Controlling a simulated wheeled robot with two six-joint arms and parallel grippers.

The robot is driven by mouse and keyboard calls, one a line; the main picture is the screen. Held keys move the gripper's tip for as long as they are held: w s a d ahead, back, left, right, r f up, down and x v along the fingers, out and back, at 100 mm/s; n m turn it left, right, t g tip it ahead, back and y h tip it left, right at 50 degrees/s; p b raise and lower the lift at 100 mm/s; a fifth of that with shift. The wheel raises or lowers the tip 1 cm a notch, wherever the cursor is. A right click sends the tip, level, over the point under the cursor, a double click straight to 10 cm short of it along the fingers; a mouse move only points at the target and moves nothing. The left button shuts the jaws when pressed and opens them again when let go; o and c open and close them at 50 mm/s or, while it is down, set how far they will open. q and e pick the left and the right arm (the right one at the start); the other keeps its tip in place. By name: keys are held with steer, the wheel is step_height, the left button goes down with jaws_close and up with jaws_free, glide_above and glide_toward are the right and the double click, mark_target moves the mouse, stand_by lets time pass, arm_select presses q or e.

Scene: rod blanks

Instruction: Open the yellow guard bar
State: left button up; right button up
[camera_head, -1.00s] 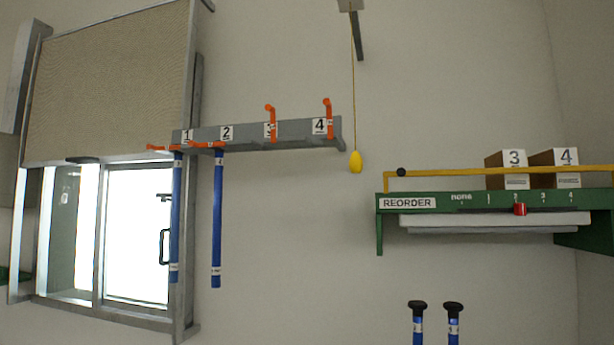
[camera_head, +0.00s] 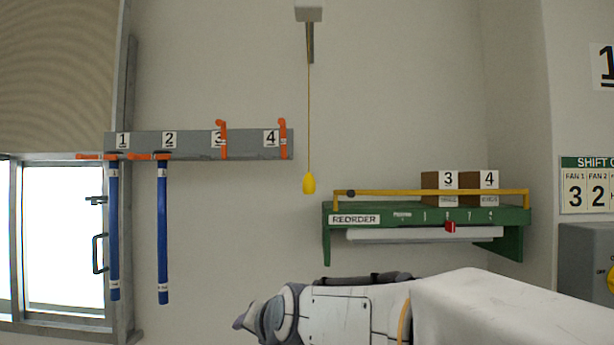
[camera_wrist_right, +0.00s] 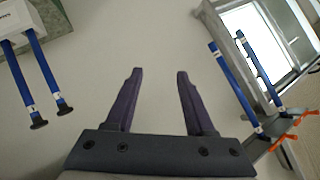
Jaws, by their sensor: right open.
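The yellow guard bar (camera_head: 400,192) runs level above the front of the green REORDER shelf (camera_head: 510,216). It has a black knob (camera_head: 350,193) near its left end and passes in front of two brown boxes, 3 (camera_head: 431,181) and 4 (camera_head: 470,181). The bar is closed across the shelf. My right gripper (camera_head: 245,318) is low in the head view, below and left of the shelf, apart from the bar. In the right wrist view its two dark fingers (camera_wrist_right: 160,75) are apart with nothing between them. My left gripper is not in view.
A yellow pull handle (camera_head: 309,183) hangs on a cord left of the shelf. A grey rack (camera_head: 190,146) with orange hooks holds blue rods (camera_head: 162,235) beside a window. A red slider (camera_head: 450,227) sits on the shelf front.

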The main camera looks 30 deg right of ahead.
steer(key=d+r+m+t+h+p, duration=0.3)
steer(key=d+r+m+h, duration=0.25)
steer(key=d+r, duration=0.85)
steer(key=m+h+p, duration=0.2)
steer(key=m+h, duration=0.2)
glide_toward(351, 193)
steer(key=p+x, duration=0.4)
steer(key=x, duration=0.6)
steer(key=shift+w+d, duration=0.1)
steer(key=shift+w+d+f, duration=0.1)
steer(key=shift+w+d, duration=0.15)
steer(key=shift+w, duration=0.15)
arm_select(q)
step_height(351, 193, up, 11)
arm_select(e)
jaws_close()
steer(key=shift+f, duration=0.1)
